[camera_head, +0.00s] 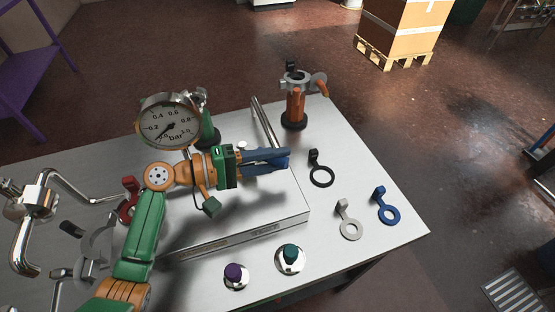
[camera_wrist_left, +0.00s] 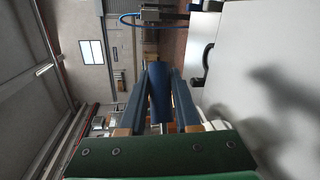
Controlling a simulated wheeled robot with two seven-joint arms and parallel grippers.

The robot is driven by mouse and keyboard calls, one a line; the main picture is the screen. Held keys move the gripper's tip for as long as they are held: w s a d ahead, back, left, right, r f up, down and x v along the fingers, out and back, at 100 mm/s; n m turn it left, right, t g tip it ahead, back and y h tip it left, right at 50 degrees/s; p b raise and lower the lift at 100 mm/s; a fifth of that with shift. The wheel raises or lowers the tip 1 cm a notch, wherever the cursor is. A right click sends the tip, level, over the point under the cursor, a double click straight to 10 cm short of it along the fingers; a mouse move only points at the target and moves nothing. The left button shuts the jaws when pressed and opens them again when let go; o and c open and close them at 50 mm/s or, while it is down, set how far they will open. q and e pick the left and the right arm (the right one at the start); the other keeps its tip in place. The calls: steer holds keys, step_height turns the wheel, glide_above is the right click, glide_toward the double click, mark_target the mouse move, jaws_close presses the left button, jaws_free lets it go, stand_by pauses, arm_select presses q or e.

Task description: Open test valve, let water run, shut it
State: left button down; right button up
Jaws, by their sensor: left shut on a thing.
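My left gripper (camera_head: 284,159) reaches across the steel box on the table, its blue fingers pointing right. In the left wrist view the fingers (camera_wrist_left: 160,72) are closed around a dark blue rounded piece (camera_wrist_left: 160,95). It looks like a handle; in the head view the fingers mostly hide it. I cannot tell whether it belongs to the test valve. A round pressure gauge (camera_head: 170,122) marked in bar stands behind my left arm. A bent chrome pipe (camera_head: 264,123) rises behind the fingers. No running water is visible. My right gripper is not in view.
An orange fitting (camera_head: 296,105) on a black base stands at the back right. Purple (camera_head: 235,272) and teal (camera_head: 290,257) knobs sit in front. Chrome pipework (camera_head: 30,230) stands at the left.

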arm_select(q)
steer(key=c, duration=0.6)
jaws_free()
